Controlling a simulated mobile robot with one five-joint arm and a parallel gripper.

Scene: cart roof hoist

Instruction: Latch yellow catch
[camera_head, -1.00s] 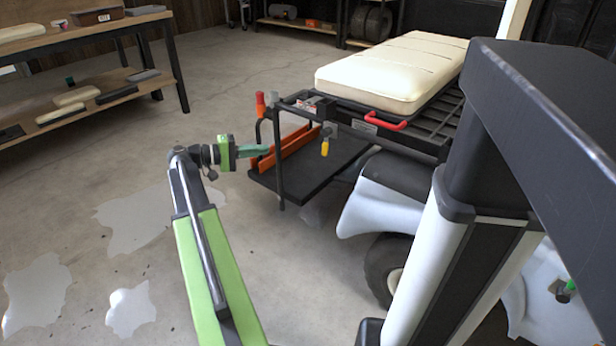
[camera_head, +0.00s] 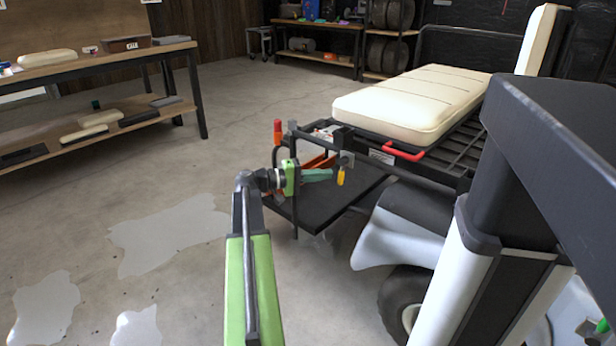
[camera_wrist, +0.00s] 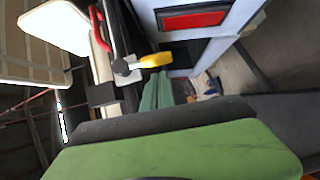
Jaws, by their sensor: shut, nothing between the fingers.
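The yellow catch (camera_head: 340,177) hangs from a small grey bracket at the rear corner of the cart. In the wrist view the yellow catch (camera_wrist: 155,60) joins a dark round pivot on a light plate. My gripper (camera_head: 326,174) is shut and empty, its green fingers pointing right at the catch. In the wrist view my gripper's fingertips (camera_wrist: 157,84) lie just below the catch. I cannot tell whether they touch it.
The cart has a cream seat (camera_head: 415,103), a red handle (camera_head: 404,152) and a black rear platform (camera_head: 335,200). An orange-topped post (camera_head: 277,132) stands by the platform's left side. A workbench (camera_head: 110,62) stands at the left. The floor at lower left is open.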

